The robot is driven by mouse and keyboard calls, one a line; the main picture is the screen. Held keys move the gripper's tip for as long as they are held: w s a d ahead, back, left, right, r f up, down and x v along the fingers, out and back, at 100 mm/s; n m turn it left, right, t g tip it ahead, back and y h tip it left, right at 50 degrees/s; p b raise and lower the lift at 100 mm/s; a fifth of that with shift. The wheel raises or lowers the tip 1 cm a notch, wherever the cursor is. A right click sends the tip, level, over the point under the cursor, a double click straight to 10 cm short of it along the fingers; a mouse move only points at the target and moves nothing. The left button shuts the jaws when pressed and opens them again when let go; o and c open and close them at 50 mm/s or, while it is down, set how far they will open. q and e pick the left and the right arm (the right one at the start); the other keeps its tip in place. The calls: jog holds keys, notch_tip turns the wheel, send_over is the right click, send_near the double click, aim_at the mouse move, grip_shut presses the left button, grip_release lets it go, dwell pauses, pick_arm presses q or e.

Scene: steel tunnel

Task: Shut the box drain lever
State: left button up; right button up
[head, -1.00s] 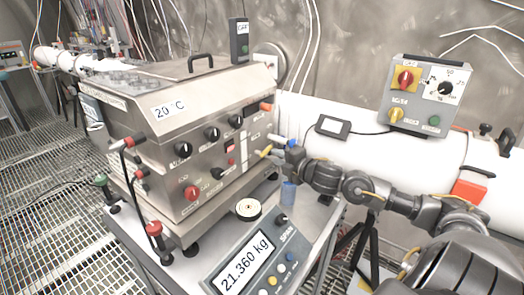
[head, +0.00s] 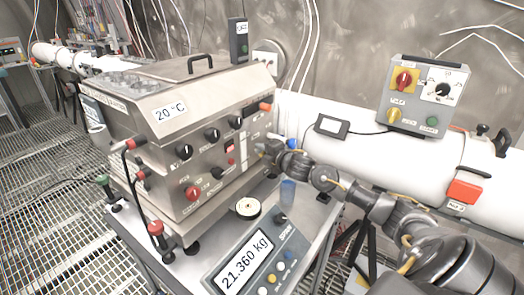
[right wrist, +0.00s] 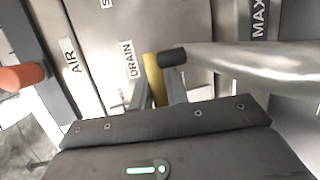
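The steel box (head: 215,140) with the 20 °C label stands on a cart. My right gripper (head: 268,148) is at the right part of its front face and hides the drain lever in the head view. In the right wrist view, a DRAIN label (right wrist: 128,60) is on the panel. Just right of it, a yellow lever (right wrist: 153,78) lies between the fingers of my right gripper (right wrist: 157,92). A dark cap (right wrist: 172,57) sits by its right side. I cannot tell whether the fingers press on the lever. My left gripper is not in view.
An orange-tipped handle (right wrist: 20,77) by the AIR label and a silver pipe (right wrist: 260,62) flank the gripper. A white pipe (head: 350,150) runs behind my right arm.

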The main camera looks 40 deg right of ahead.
grip_shut()
jog(key=shift+w+m+h+b, duration=0.2)
jog(key=shift+m+h+b, duration=0.2)
jog(key=shift+m+h, duration=0.5)
jog(key=shift+o, duration=1)
grip_release()
jog(key=s+a+r+b, duration=0.1)
jog(key=s+r+b, duration=0.1)
jog(key=s, duration=0.8)
jog(key=shift+s+a, duration=0.15)
jog(key=shift+s, duration=0.15)
